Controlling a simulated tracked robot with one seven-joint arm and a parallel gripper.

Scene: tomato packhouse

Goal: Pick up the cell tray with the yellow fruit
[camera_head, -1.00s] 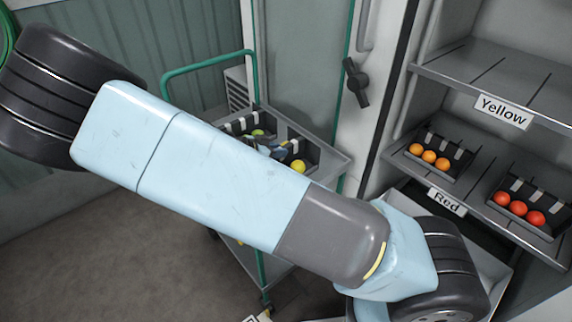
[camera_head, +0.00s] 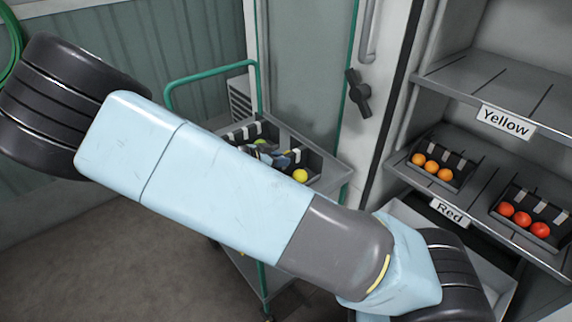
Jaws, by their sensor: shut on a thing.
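Two dark cell trays sit side by side at the grey trolley top. The right one (camera_head: 313,160) shows a yellow fruit (camera_head: 300,175) at its front. The left one (camera_head: 240,133) shows a yellow-green fruit (camera_head: 260,142). My gripper (camera_head: 280,158) is at the right tray, beside the yellow fruit, and is shut on that tray. My arm hides the front of both trays and much of the fingers. I cannot tell whether the tray is clear of the trolley top.
The trolley (camera_head: 338,172) has a green handle (camera_head: 205,78). At right, a shelf (camera_head: 480,75) labelled Yellow (camera_head: 505,121) is empty where visible. The shelf below, labelled Red (camera_head: 449,212), bears a tray of orange fruit (camera_head: 431,167) and one of red fruit (camera_head: 522,218).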

